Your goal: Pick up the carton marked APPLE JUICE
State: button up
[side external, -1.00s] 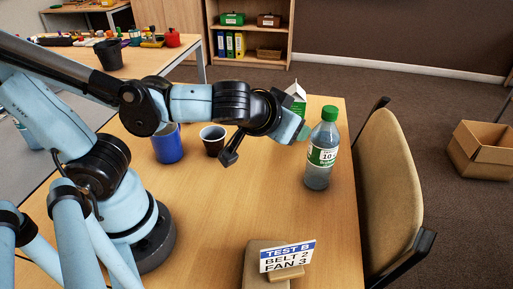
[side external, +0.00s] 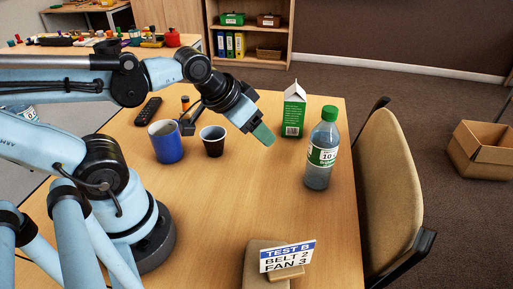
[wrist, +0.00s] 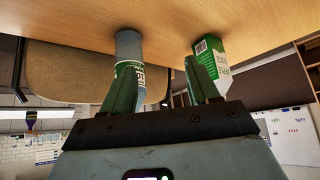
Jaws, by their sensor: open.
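A green and white carton with a gabled top (side external: 294,116) stands upright on the table, left of and behind a bottle. In the wrist view my gripper's two green fingers (wrist: 162,66) are spread.
A clear bottle with green cap (side external: 320,160) stands near the table's right edge. A sign (side external: 288,257) stands in front. The table's middle is clear.

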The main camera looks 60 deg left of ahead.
dwell(0.4)
jog(key=o, duration=0.7)
jog(key=shift+w, duration=0.1)
jog(key=m+t+h, duration=0.3)
jog(key=m+h, duration=0.5)
send_near(294, 104)
jog(key=a+f, duration=0.1)
jog(key=a, duration=0.3)
jog(key=shift+h, duration=0.3)
jog(key=shift+x, duration=6.45)
